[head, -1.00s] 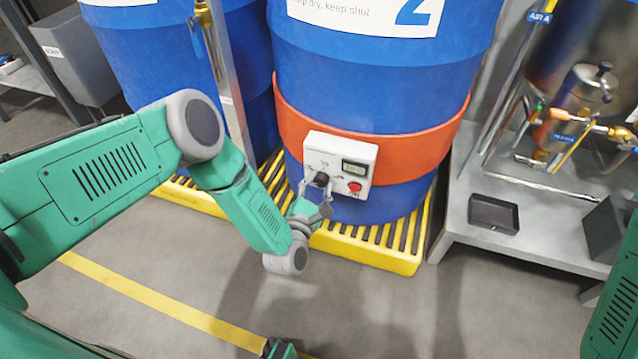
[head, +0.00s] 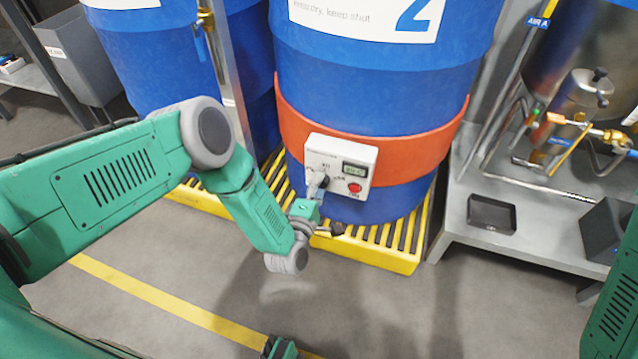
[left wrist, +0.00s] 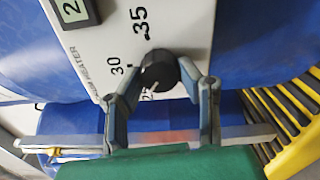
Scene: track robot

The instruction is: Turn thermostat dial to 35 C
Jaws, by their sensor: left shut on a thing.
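A white heater control box (head: 340,163) is mounted on the orange band (head: 420,150) around the blue drum (head: 370,90). Its black thermostat dial (head: 321,181) is at the lower left of the box face. It also shows in the left wrist view (left wrist: 160,71), beside printed marks 25, 30 and 35. A pale line on the dial lies on the side near 25; its exact reading is hard to tell. My left gripper (head: 318,184) has its two fingers shut on either side of the dial.
The box also has a small display (head: 355,170) and a red button (head: 354,187). The drum stands on a yellow slatted pallet (head: 375,255). A grey metal bench (head: 530,230) with pipes and a black tray (head: 493,214) is at right. Open floor lies in front.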

